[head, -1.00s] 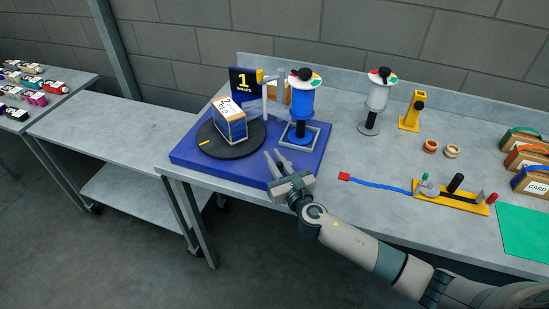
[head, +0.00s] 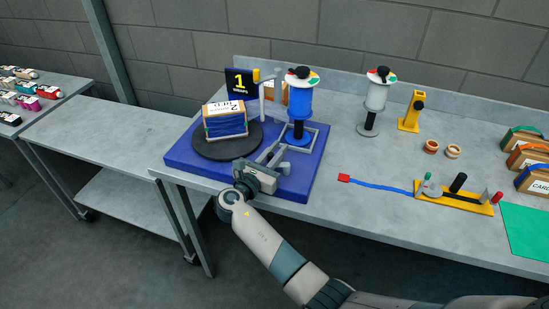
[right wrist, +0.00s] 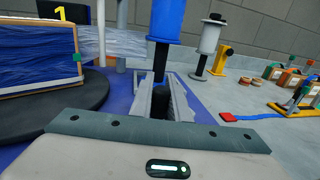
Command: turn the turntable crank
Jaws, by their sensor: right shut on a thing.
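The turntable (head: 202,148) is a black disc on a blue base (head: 190,163). A carton (head: 226,122) wrapped in blue film, with a white label on top, stands on the disc. My right gripper (head: 271,154) is at the front right of the disc, low over the blue base. In the right wrist view its fingers (right wrist: 160,98) are closed around a dark upright handle (right wrist: 159,104), seemingly the crank's. The rest of the crank is hidden by the gripper. My left gripper is not in view.
A blue film spool (head: 299,103) stands close behind my right gripper, beside a sign reading 1 (head: 240,82). A grey spool (head: 376,97), yellow stand (head: 411,112) and yellow tool rack (head: 455,197) are further right. The table front at centre right is clear.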

